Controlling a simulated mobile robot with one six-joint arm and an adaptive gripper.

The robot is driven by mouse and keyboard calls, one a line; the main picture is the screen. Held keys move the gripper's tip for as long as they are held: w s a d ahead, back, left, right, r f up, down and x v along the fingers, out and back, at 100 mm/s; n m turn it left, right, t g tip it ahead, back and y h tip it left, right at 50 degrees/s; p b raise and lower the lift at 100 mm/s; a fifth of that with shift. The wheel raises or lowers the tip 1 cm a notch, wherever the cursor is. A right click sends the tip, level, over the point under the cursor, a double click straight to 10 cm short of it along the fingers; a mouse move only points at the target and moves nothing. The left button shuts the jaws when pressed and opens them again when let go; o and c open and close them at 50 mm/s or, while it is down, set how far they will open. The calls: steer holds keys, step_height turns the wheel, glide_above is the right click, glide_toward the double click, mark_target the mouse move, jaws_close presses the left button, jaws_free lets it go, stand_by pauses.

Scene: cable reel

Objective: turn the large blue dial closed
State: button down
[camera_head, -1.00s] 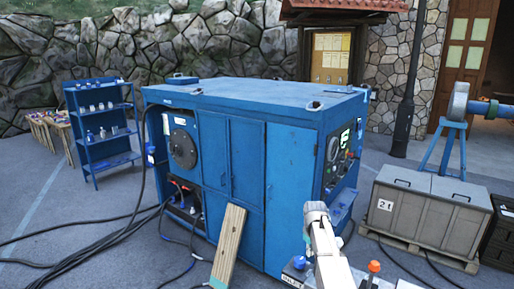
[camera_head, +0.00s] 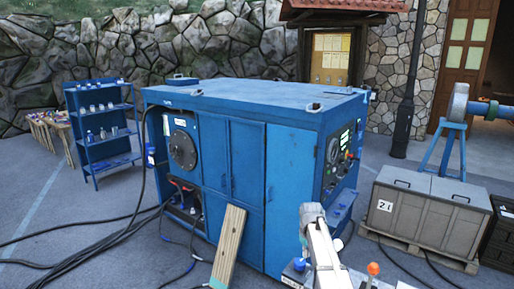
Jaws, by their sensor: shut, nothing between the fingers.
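The large blue cabinet (camera_head: 240,160) stands in the middle of the head view. Its right face carries a control panel (camera_head: 340,150) with a round gauge (camera_head: 333,150) and several small dark and red fittings. I cannot pick out a large blue dial there; the panel is small and seen at a steep slant. My grey-white arm (camera_head: 322,248) rises from the bottom edge, in front of the cabinet's right corner. I cannot make out my gripper or its fingers, nor any contact with a dial.
A wooden plank (camera_head: 229,246) leans on the cabinet's front. Black cables (camera_head: 105,232) lie on the ground at left. A grey crate (camera_head: 430,212) on a pallet stands at right, with a blue stand (camera_head: 443,150) behind it. A blue shelf (camera_head: 103,130) stands at back left.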

steer(key=shift+f, duration=0.15)
step_height(320, 180, down, 7)
steer(key=b, duration=0.7)
stand_by(0.3)
steer(key=shift+w+a, duration=0.1)
steer(key=shift+w, duration=0.3)
stand_by(1.1)
steer(key=shift+s, duration=0.35)
steer(key=shift+r, duration=0.2)
stand_by(0.3)
step_height(320, 180, up, 6)
steer(key=p, duration=0.6)
stand_by(0.4)
